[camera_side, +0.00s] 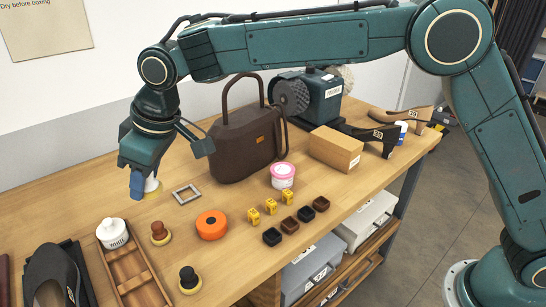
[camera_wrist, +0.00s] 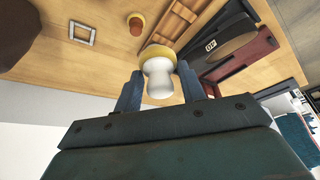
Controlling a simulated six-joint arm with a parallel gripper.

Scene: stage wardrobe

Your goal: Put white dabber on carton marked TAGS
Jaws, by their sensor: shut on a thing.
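The white dabber has a pale knob handle and a yellow sponge pad. It shows in the side view (camera_side: 152,184) and in the wrist view (camera_wrist: 158,75). My gripper (camera_side: 143,188) is shut on its handle, one finger on each side, at the left of the table; the wrist view shows the fingers too (camera_wrist: 159,88). The sponge points toward the table; whether it touches the wood I cannot tell. A plain brown carton (camera_side: 332,150) stands closed at the back right, far from my gripper. It has a small pale label on one side, too small to read.
A dark handbag (camera_side: 240,145) stands between my gripper and the carton. A metal buckle (camera_side: 186,194), orange roll (camera_side: 211,225), pink-lidded tub (camera_side: 283,175) and several small blocks lie in front.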

